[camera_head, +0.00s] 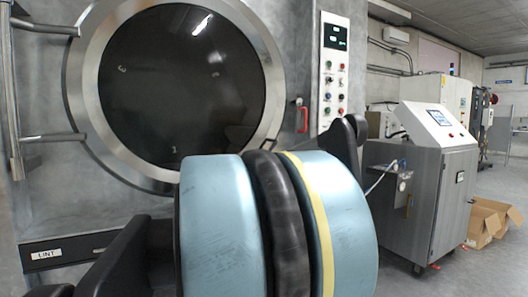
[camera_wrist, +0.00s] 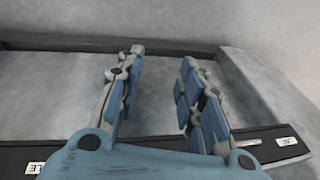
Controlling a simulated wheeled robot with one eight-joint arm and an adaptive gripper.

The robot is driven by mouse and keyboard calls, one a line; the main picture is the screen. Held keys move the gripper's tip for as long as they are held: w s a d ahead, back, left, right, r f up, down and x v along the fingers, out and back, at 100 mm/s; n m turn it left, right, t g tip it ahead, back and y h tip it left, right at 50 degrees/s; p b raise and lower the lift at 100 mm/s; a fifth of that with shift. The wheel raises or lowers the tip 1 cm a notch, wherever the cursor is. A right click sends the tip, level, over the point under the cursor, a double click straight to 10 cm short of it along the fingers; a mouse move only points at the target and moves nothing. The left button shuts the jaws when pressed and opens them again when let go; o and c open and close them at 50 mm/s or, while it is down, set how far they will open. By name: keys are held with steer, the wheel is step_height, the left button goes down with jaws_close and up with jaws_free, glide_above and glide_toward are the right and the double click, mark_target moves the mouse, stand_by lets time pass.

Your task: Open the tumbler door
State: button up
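The tumbler door (camera_head: 185,85) is a large round dark glass in a steel ring. It lies flat against the grey machine front and looks shut. Its hinge arms and vertical bar (camera_head: 14,90) are at the left. A small red handle (camera_head: 301,117) sits just right of the ring. My gripper (camera_wrist: 162,56) shows in the wrist view with its two jointed blue-and-grey fingers apart and nothing between them. Grey surface lies beyond the fingertips; no door or red handle shows there. In the head view, my blue arm links cover the lower middle and the gripper cannot be made out.
A control panel (camera_head: 334,75) with buttons is right of the door. A black strip labelled LINT (camera_head: 60,252) runs below the door. A grey steel cabinet (camera_head: 432,190) and cardboard boxes (camera_head: 488,222) stand at the right. Floor shows between cabinet and my arm.

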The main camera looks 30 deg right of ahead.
mark_target(270, 151)
steer(key=w+d+r+m+t+y, duration=0.3)
steer(key=w+d+r+t+y, duration=0.3)
steer(key=w+d+r, duration=1.15)
steer(key=s+d+r+t+h, duration=0.1)
steer(key=s+d+r+t, duration=0.2)
steer(key=d, duration=0.7)
steer(key=s+d+r+m+t+h, duration=0.1)
steer(key=d+r+t+h, duration=0.2)
steer(key=d, duration=0.7)
steer(key=s+d+r+t, duration=0.25)
steer(key=d+r, duration=0.25)
steer(key=d, duration=0.5)
steer(key=shift+t, duration=0.25)
steer(key=x, duration=1.8)
steer(key=shift+a+f, duration=0.15)
steer(key=shift+a, duration=0.1)
steer(key=shift+s, duration=0.1)
jaws_close()
